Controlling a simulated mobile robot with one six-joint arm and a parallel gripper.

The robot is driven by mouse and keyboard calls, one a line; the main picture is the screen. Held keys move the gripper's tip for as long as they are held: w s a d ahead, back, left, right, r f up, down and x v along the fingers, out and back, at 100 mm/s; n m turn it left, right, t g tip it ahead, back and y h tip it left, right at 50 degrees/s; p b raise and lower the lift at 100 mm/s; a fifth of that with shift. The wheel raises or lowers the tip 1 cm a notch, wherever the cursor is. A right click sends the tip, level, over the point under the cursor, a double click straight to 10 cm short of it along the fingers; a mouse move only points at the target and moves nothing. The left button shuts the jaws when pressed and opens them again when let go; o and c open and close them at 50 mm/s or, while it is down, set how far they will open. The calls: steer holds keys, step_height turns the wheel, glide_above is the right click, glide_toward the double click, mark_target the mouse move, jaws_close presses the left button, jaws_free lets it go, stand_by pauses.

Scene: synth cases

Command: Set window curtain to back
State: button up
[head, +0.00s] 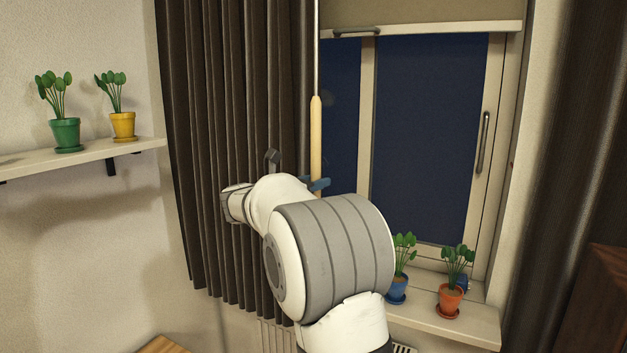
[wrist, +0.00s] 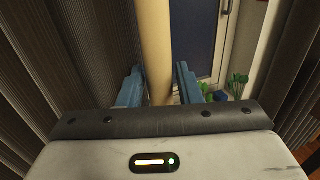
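The dark pleated window curtain (head: 235,110) hangs over the left part of the window in the head view; its folds also show in the wrist view (wrist: 60,50). A pale wooden wand (head: 316,140) hangs upright on a thin rod at the curtain's right edge. In the wrist view the wand (wrist: 155,45) passes between the two blue fingers of my gripper (wrist: 158,88). The fingers are open, with a visible gap on the right of the wand and a narrower one on the left. In the head view my arm hides most of my gripper (head: 319,184) and the wand's lower end.
A second dark curtain (head: 570,120) hangs at the right. Blue (head: 397,287) and orange (head: 449,300) plant pots stand on the windowsill (head: 475,325). A wall shelf (head: 90,158) at left holds green and yellow pots. A rolled blind (head: 425,14) covers the window's top.

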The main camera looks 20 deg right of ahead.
steer(key=shift+w+d, duration=0.1)
steer(key=shift+d, duration=0.25)
steer(key=shift+c, duration=0.5)
